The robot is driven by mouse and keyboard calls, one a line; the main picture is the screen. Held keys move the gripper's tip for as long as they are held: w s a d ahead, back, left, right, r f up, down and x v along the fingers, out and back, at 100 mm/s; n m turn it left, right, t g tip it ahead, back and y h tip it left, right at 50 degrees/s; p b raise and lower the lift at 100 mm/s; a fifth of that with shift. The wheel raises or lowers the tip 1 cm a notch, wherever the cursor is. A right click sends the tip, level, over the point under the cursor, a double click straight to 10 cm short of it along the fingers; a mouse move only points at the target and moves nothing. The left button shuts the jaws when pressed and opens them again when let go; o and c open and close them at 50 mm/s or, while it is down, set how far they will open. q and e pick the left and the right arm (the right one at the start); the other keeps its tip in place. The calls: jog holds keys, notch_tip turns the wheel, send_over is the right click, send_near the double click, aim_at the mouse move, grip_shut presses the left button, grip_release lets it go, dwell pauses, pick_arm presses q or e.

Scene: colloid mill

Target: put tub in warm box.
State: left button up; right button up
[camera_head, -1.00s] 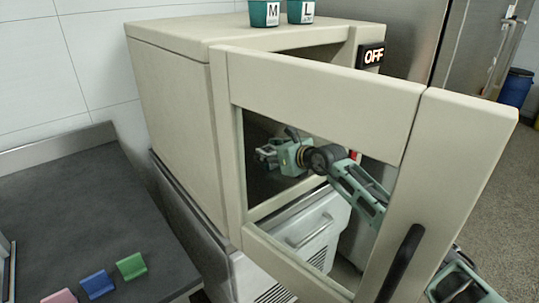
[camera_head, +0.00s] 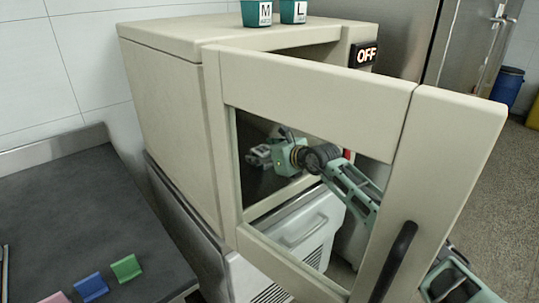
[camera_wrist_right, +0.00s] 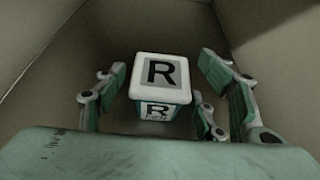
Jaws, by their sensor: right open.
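A tub with a white lid marked R (camera_wrist_right: 158,75) stands upright inside the warm box in the right wrist view. My right gripper (camera_wrist_right: 161,95) is open, with one finger on each side of this tub; contact cannot be told. In the head view my right gripper (camera_head: 258,155) shows through the window of the open door, inside the warm box (camera_head: 165,110). The tub cannot be made out there. The box's sign reads OFF (camera_head: 365,55). My left gripper is out of view.
The open door (camera_head: 440,190), with a black handle (camera_head: 395,262), stands in front of my right arm. Two green tubs, M (camera_head: 257,14) and L (camera_head: 293,12), stand on top of the box. Coloured blocks (camera_head: 126,268) lie on the dark counter (camera_head: 80,210) at left.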

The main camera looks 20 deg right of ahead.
jog(key=shift+s+d+r, duration=0.1)
jog(key=shift+s+r, duration=0.05)
jog(key=shift+r, duration=0.05)
jog(key=v, duration=1.1)
jog(key=shift+s+d+r, duration=0.1)
jog(key=shift+s, duration=0.2)
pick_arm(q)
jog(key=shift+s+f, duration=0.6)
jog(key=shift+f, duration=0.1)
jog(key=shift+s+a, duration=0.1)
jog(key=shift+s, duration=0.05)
pick_arm(e)
jog(key=shift+c, duration=0.3)
